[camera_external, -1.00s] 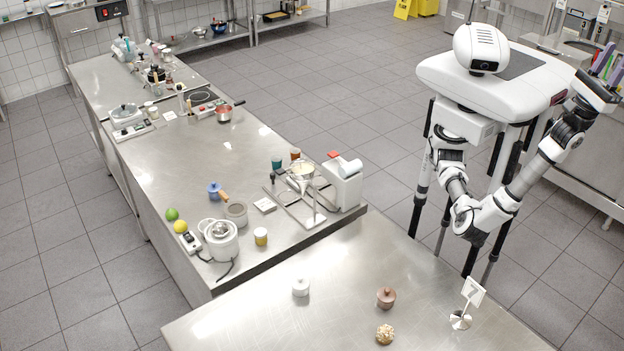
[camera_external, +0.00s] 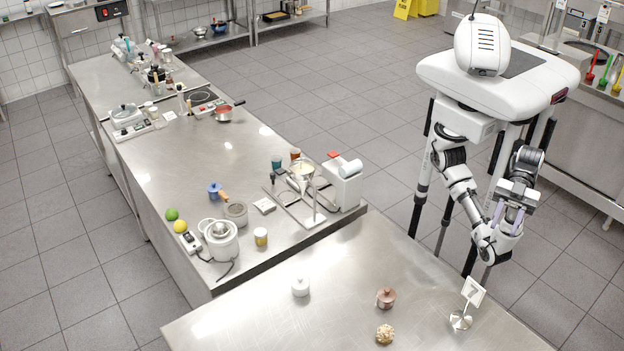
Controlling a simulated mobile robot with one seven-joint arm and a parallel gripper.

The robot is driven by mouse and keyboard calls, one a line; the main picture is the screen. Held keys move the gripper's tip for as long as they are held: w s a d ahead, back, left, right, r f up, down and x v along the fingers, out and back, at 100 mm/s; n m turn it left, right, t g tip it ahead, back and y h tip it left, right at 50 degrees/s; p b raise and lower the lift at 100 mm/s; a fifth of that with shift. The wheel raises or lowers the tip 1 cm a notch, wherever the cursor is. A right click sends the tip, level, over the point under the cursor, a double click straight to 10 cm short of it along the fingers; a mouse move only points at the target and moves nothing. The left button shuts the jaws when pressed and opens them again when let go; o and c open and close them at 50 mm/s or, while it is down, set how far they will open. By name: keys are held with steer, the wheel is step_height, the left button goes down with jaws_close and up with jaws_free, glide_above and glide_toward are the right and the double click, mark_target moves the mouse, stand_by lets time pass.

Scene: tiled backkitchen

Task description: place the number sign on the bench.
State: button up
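A small number sign (camera_external: 473,291) stands on the near steel bench (camera_external: 330,318), close to its right edge. It is a white framed card, tilted, on a thin stem with a round shiny metal base (camera_external: 460,320). The figure on the card is too small to read. My gripper (camera_external: 506,224) points down in front of my body, beyond the bench edge and above and to the right of the sign. Its two purplish fingers are apart, with nothing visible between them. It does not touch the sign.
On the near bench are a white lidded pot (camera_external: 300,287), a brownish-pink lidded pot (camera_external: 385,298) and a knobbly beige item (camera_external: 385,334). A longer steel counter (camera_external: 165,170) at left carries a juicer (camera_external: 221,240), a slicer (camera_external: 343,183) and other kitchenware. Bare steel lies between the pots.

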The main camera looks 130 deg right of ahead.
step_height(320, 180, down, 17)
steer(key=p+x, duration=0.1)
steer(key=x, duration=0.7)
steer(key=shift+w+f, duration=0.1)
steer(key=shift+w, duration=0.1)
steer(key=p, duration=0.2)
glide_above(460, 323)
steer(key=shift+s+d+f, duration=0.2)
steer(key=shift+s+f, duration=0.1)
steer(key=shift+f, duration=0.45)
steer(key=shift+w+a+f, duration=0.15)
steer(key=shift+w+f, duration=0.1)
steer(key=shift+w, duration=0.1)
jaws_close()
